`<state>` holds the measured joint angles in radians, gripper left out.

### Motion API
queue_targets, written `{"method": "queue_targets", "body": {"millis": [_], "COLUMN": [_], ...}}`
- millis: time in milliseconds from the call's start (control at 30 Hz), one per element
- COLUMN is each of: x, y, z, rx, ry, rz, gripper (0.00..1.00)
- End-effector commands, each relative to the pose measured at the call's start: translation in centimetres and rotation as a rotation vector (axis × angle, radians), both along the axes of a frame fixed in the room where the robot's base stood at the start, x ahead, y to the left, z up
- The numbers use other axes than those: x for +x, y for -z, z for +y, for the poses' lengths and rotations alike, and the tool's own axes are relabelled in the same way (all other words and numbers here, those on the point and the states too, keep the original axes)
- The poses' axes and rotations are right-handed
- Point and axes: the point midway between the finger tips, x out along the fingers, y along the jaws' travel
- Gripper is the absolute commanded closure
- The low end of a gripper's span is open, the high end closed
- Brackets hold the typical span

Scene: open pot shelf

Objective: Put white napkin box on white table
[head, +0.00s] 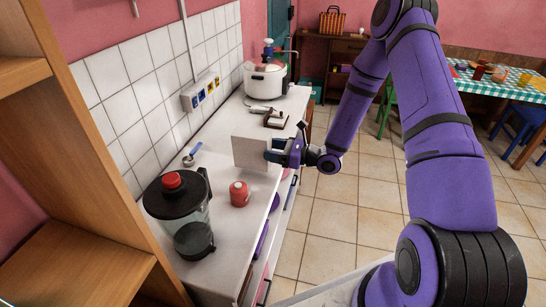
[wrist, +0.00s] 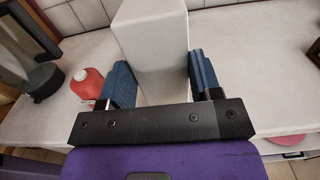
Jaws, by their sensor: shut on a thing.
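The white napkin box (head: 250,153) is upright at the white table, between the blue fingers of my gripper (head: 277,152). In the wrist view the box (wrist: 150,45) stands between the two fingers of my gripper (wrist: 160,85), which is shut on it. The white table (head: 222,190) is a long counter against the tiled wall; its bare top also shows in the wrist view (wrist: 250,60). I cannot tell whether the box's bottom edge touches the top. My gripper hides part of the box's right edge.
A red jar (head: 239,194) stands just in front of the box, and a blender jug (head: 190,225) nearer to me. A blue-handled scoop (head: 191,155) lies by the wall. A dark holder (head: 276,119) and a white cooker (head: 265,79) are farther back.

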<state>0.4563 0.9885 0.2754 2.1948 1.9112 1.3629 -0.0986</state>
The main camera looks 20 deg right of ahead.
Motion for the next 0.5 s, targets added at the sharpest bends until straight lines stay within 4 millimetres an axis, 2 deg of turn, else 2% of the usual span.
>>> {"method": "queue_targets", "body": {"millis": [200,433,467,500], "x": [0.0,0.0,0.0,0.0], "y": [2.8,3.0,3.0,3.0], "z": [0.0,0.0,0.0,0.0], "rx": [0.000,-0.002,-0.002,-0.002], "ry": [0.001,0.000,0.000,0.000], "rz": [0.003,0.001,0.003,0.003], "gripper": [0.68,0.68,0.35,0.26]}}
